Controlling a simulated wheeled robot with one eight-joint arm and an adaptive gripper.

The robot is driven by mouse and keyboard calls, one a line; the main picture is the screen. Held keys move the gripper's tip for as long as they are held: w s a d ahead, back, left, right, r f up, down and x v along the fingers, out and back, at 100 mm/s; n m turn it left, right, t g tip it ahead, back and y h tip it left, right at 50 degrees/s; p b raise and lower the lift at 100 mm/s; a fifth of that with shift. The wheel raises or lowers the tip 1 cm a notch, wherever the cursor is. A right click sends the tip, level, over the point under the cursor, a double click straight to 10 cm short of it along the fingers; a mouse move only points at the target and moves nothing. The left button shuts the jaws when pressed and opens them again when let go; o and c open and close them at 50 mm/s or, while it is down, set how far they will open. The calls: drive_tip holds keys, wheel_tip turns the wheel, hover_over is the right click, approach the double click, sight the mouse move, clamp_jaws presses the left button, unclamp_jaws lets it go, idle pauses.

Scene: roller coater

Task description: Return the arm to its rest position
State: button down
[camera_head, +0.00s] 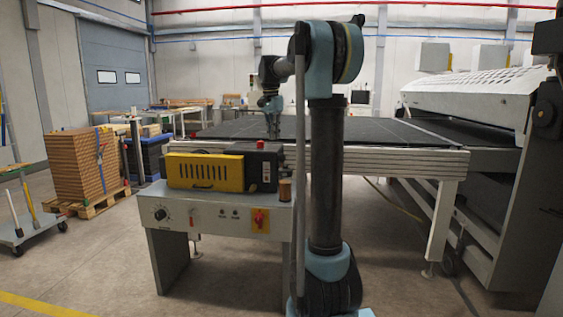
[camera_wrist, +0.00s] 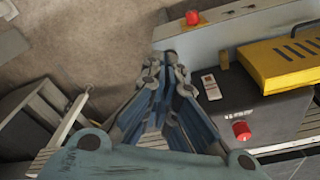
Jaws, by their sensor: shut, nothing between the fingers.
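My arm (camera_head: 325,170) stands upright in the middle of the head view, its forearm bent back to the left. My gripper (camera_head: 273,134) hangs with its fingers pointing down, above the far side of the control unit and in front of the dark conveyor bed. In the wrist view my gripper (camera_wrist: 170,57) is shut, its fingertips together and nothing between them. The yellow and black control unit (camera_head: 205,172) sits on a grey cabinet. Its yellow cover (camera_wrist: 285,60) and red button (camera_wrist: 242,131) show right of the fingers in the wrist view.
The grey cabinet (camera_head: 175,212) has a dial and a red switch (camera_head: 260,220). A long dark conveyor bed (camera_head: 370,131) runs behind, toward a white-hooded machine (camera_head: 470,92) at right. Stacked brown boards (camera_head: 82,170) and a cart (camera_head: 35,228) stand at left. Floor at front left is clear.

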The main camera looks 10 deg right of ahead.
drive_tip(key=s+d+f+n, duration=0.1)
drive_tip(key=s+f+n, duration=0.3)
drive_tip(key=s, duration=0.8)
drive_tip(key=s+d+f+n, duration=0.1)
drive_tip(key=s+d+f, duration=0.1)
drive_tip(key=s+f, duration=0.75)
drive_tip(key=s+f+n+t+y, duration=0.1)
drive_tip(key=s+f+n, duration=0.4)
drive_tip(key=s+f, duration=1.2)
drive_tip(key=s, duration=0.3)
drive_tip(key=shift+s+f, duration=0.2)
drive_tip(key=shift+d, duration=0.1)
drive_tip(key=w+a+r+t+h, duration=0.1)
drive_tip(key=w+r, duration=1)
drive_tip(key=w, duration=0.4)
drive_tip(key=w+a+r+n+t+h, duration=0.1)
drive_tip(key=w+r, duration=1.1)
drive_tip(key=w, duration=0.4)
drive_tip(key=w+a+r+h, duration=0.1)
drive_tip(key=w+a+r, duration=0.1)
drive_tip(key=w+r, duration=0.9)
drive_tip(key=w, duration=0.5)
drive_tip(key=shift+w+r+n+t, duration=0.25)
drive_tip(key=shift+n+t, duration=0.05)
drive_tip(key=shift+t, duration=0.1)
